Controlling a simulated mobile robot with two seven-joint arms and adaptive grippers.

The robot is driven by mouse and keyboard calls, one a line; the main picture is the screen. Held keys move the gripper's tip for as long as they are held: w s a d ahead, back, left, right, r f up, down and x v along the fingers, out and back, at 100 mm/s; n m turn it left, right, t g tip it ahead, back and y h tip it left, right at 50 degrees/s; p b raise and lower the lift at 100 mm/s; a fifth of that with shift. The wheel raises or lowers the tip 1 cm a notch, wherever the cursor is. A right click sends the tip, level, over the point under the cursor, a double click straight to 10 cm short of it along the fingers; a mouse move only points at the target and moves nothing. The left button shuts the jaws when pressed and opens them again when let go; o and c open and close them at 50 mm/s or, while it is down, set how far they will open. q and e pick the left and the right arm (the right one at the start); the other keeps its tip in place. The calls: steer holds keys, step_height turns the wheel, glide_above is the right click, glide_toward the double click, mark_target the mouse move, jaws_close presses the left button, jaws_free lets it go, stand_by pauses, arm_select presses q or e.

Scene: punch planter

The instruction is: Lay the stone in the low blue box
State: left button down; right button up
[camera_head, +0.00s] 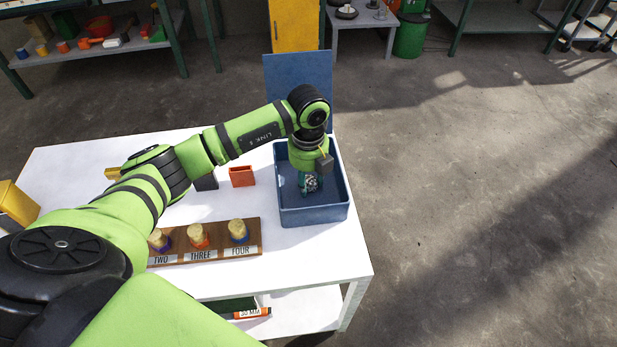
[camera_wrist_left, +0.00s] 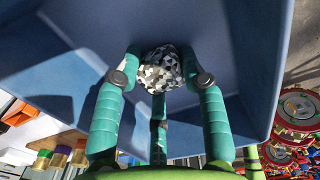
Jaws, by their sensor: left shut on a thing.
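The stone (camera_wrist_left: 162,70), a faceted lump patterned in black, white and grey, is between the fingers of my left gripper (camera_wrist_left: 160,82), which is shut on it. In the head view the stone (camera_head: 311,184) shows small below the wrist, partly covered by the gripper (camera_head: 309,180). Both are over the inside of the low blue box (camera_head: 313,217), which stands at the right end of the white table with its lid upright at the back. The box wall (camera_wrist_left: 258,50) also surrounds the fingers in the wrist view. I cannot tell whether the stone touches the floor of the box. My right gripper is out of view.
A wooden rack (camera_head: 220,247) with labelled slots and several gold-topped pieces stands at the table's front. A small orange box (camera_head: 242,176) is left of the blue box. A yellow block (camera_head: 17,203) is at the left. The white table (camera_head: 80,160) has clear patches.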

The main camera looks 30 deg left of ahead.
mark_target(308, 179)
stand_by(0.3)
arm_select(q)
steer(key=c, duration=0.7)
jaws_free()
step_height(308, 179, up, 12)
steer(key=shift+r, duration=0.1)
